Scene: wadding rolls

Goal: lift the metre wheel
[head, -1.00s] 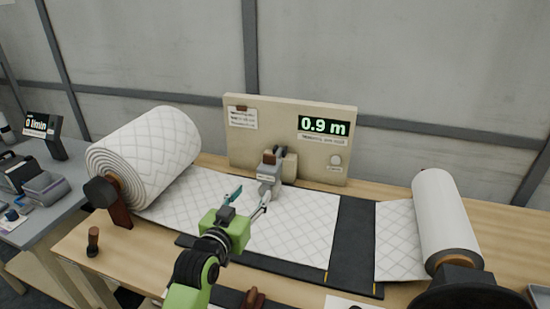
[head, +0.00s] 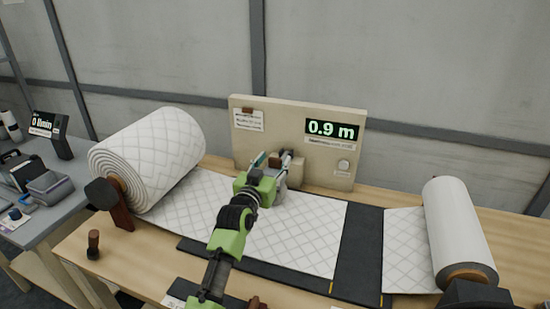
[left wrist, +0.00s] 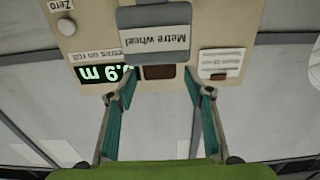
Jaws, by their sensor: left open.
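The metre wheel (head: 281,184) is a grey body with a brown piece on top, standing over the quilted wadding at the foot of the beige panel. My left gripper (head: 275,160) is open at it and hides much of it in the head view. In the left wrist view, the wheel's labelled grey block (left wrist: 155,40) appears upside down, with the brown piece (left wrist: 158,72) below it. The teal-padded fingers of my left gripper (left wrist: 157,82) stand apart on either side of that brown piece. I cannot tell whether they touch it. My right gripper is not in view.
The panel (head: 250,150) carries a display (head: 332,128) reading 0.9 m. A thick wadding roll (head: 150,155) lies at left and a thinner roll (head: 456,230) at right. A wooden peg (head: 93,245) stands at the front left of the table.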

